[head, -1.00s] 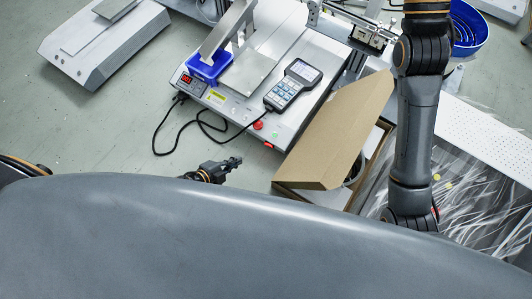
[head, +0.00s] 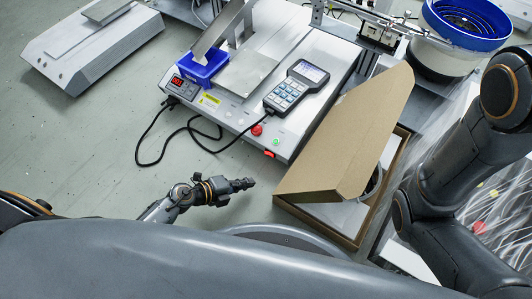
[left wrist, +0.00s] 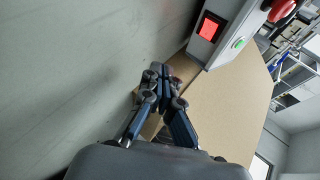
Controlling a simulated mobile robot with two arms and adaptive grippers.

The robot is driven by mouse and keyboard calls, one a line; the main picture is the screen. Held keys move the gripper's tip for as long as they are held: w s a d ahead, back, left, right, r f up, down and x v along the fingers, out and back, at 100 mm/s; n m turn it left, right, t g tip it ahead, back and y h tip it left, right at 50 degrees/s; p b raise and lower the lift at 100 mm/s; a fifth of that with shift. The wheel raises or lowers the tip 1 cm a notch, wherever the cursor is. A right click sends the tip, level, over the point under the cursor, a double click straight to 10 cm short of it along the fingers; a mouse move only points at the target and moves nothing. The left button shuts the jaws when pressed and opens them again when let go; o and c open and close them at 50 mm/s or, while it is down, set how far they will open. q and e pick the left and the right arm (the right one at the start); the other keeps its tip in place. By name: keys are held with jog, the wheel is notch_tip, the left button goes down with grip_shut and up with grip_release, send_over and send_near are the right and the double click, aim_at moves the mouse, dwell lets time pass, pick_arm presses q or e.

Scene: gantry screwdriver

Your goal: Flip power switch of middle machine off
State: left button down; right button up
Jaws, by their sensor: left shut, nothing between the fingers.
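The middle machine (head: 232,108) is a grey metal box with a control panel. Its red, lit power switch (head: 269,154) sits low on the front corner, near a red stop button (head: 257,130) and a green button (head: 276,142). The power switch also shows in the left wrist view (left wrist: 209,28), ahead of and above my fingers. My left gripper (head: 247,184) is shut and empty, in front of the machine and apart from the switch. Its closed fingers show in the left wrist view (left wrist: 162,75). My right arm is at the right of the head view; its gripper is out of sight.
An open cardboard box (head: 345,135) stands right of the switch, close to the machine. A handheld keypad (head: 296,87) lies on top of the machine. Its black cable hangs in front. A blue bowl feeder (head: 463,30) is at upper right. The floor left of my gripper is clear.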

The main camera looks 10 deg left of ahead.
aim_at(269, 154)
pick_arm(q)
jog(key=w, duration=0.2)
jog(key=w+d+b, duration=0.1)
jog(key=w, duration=0.4)
jog(key=shift+w+d, duration=0.15)
jog(key=shift+d, duration=0.1)
jog(key=shift+w+d, duration=0.15)
jog(key=shift+w, duration=0.55)
jog(key=shift+w, duration=0.1)
dwell(0.8)
jog(key=shift+w, duration=0.15)
jog(key=shift+w+d, duration=0.1)
jog(key=shift+w, duration=0.05)
jog(key=shift+w, duration=0.3)
dwell(0.4)
jog(key=shift+s, duration=0.1)
